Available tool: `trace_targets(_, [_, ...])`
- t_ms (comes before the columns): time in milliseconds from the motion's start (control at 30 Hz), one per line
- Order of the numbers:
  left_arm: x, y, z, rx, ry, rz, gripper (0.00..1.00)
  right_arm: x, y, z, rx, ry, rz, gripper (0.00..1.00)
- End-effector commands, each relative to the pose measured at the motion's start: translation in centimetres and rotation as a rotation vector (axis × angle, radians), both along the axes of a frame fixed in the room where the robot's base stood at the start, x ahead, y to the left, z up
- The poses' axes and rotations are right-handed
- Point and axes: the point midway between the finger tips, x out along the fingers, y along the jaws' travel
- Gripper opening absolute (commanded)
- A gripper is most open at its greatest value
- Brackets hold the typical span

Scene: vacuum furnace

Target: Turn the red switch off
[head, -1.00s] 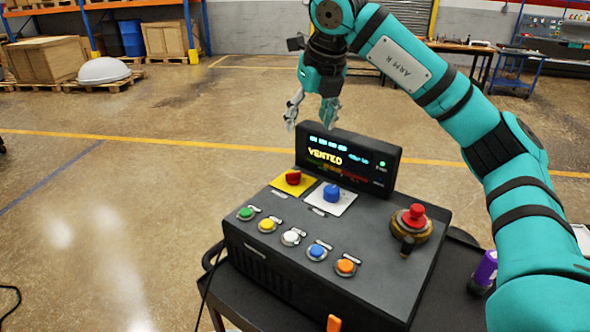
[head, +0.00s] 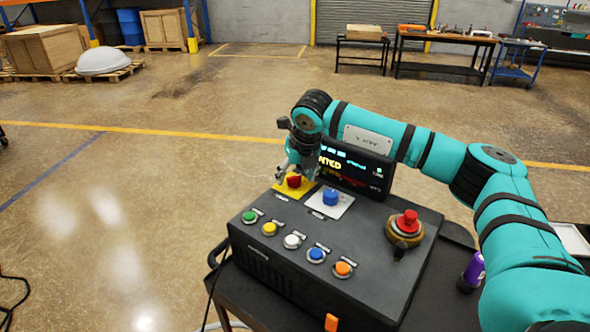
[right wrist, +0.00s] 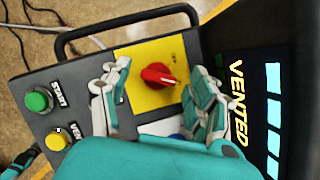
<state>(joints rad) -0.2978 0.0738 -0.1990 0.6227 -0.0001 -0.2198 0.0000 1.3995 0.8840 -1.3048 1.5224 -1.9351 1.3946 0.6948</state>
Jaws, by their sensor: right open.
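The red switch (head: 294,181) is a rotary knob on a yellow plate (head: 283,191) at the back left of the dark control box (head: 330,245). In the right wrist view the red switch (right wrist: 157,75) lies between and beyond the fingertips, its pointer toward the right. My right gripper (head: 293,177) is open, low over the yellow plate; in the right wrist view its fingers (right wrist: 160,85) stand on both sides of the knob. I cannot tell whether they touch it. The display (head: 345,167) reads VENTED in the right wrist view. My left gripper is not in view.
A blue knob (head: 331,198) on a white plate sits right beside the red one. Several push buttons line the front of the box. A red mushroom button (head: 407,220) is at the right. A purple bottle (head: 473,270) stands on the cart.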

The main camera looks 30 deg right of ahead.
Motion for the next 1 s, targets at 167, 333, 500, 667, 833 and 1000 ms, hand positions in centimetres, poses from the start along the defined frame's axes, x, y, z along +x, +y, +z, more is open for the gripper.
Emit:
trace_targets(167, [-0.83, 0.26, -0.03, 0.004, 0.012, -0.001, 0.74, 0.09, -0.01, -0.16, 0.0, -0.001, 0.0, 0.62])
trace_targets(333, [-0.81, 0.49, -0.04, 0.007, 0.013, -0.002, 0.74, 0.08, 0.01, -0.13, 0.0, -0.001, 0.0, 0.52])
trace_targets(500, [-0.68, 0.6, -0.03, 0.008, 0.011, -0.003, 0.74, 0.08, 0.02, -0.11, 0.0, -0.001, 0.001, 0.3])
trace_targets(667, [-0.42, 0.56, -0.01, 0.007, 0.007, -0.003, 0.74, 0.08, 0.0, -0.09, 0.0, -0.001, 0.0, 0.09])
trace_targets(833, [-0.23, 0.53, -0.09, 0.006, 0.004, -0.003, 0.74, 0.08, -0.02, -0.12, 0.0, -0.001, 0.005, 0.06])
trace_targets(1000, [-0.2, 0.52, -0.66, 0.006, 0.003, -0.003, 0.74, 0.1, -0.05, -0.23, 0.001, -0.003, 0.043, 0.06])
